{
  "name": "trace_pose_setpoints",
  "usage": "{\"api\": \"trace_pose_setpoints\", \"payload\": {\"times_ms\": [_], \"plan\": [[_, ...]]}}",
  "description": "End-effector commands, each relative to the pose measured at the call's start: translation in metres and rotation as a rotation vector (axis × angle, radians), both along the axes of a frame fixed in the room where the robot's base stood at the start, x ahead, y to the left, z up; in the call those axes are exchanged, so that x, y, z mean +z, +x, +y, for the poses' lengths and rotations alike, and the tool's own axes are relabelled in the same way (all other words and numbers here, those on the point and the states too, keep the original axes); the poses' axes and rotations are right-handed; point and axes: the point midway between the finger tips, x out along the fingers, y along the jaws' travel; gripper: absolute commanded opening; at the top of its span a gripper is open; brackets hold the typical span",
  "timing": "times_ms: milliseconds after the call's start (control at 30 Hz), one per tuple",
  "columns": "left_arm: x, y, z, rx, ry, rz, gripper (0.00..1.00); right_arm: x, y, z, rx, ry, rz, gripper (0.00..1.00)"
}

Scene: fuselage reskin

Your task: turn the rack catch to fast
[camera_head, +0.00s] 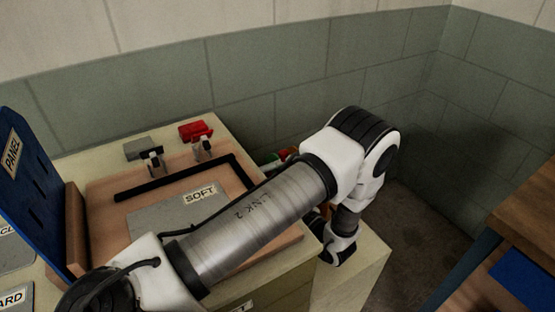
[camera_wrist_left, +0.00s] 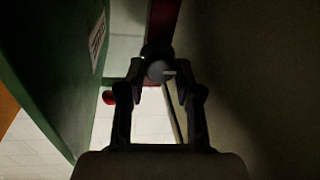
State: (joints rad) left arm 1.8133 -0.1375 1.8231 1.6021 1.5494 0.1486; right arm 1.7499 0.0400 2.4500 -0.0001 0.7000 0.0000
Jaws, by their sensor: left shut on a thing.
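In the left wrist view, my left gripper (camera_wrist_left: 162,88) has its two dark fingers closed around a small grey round knob (camera_wrist_left: 158,70), which seems to be the rack catch. A dark red bar (camera_wrist_left: 163,22) runs up from behind the knob. A green panel (camera_wrist_left: 62,75) with a white label stands to the left; the label cannot be read. In the head view my left arm crosses from lower left to the right and bends down beyond the bench edge. Its fingertips and the catch are hidden there. My right gripper is in neither view.
On the bench, a wooden tray (camera_head: 108,222) holds a grey plate labelled SOFT (camera_head: 160,215) and a black bar. Red (camera_head: 196,130) and grey (camera_head: 141,148) clamps stand behind. A blue panel (camera_head: 27,190) stands left. A wooden-topped table (camera_head: 528,215) is at the right.

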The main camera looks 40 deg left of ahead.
Motion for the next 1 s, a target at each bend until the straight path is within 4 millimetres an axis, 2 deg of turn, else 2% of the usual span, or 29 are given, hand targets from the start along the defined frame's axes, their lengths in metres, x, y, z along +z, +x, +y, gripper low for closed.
{"api": "trace_pose_setpoints", "payload": {"times_ms": [133, 167, 200, 467, 567, 833, 1000], "plan": [[0.0, 0.0, 0.0, 0.0, 0.0, -0.001, 0.0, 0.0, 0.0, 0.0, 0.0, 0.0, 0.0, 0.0], [0.0, 0.0, 0.0, 0.0, 0.0, -0.001, 0.38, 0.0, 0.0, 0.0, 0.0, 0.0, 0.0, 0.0], [0.0, 0.0, 0.0, 0.0, 0.0, -0.001, 0.45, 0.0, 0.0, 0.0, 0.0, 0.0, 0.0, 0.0], [0.0, 0.0, 0.0, 0.0, -0.001, -0.002, 0.45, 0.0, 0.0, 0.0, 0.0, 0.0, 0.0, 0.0], [0.0, 0.0, -0.007, -0.001, -0.001, -0.002, 0.45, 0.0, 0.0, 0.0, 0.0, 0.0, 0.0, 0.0], [-0.001, -0.004, -0.058, -0.006, 0.0, -0.003, 0.45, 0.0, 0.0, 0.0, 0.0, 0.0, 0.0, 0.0], [-0.001, -0.007, -0.074, -0.001, -0.001, -0.002, 0.45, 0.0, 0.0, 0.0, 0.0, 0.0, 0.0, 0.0]]}}
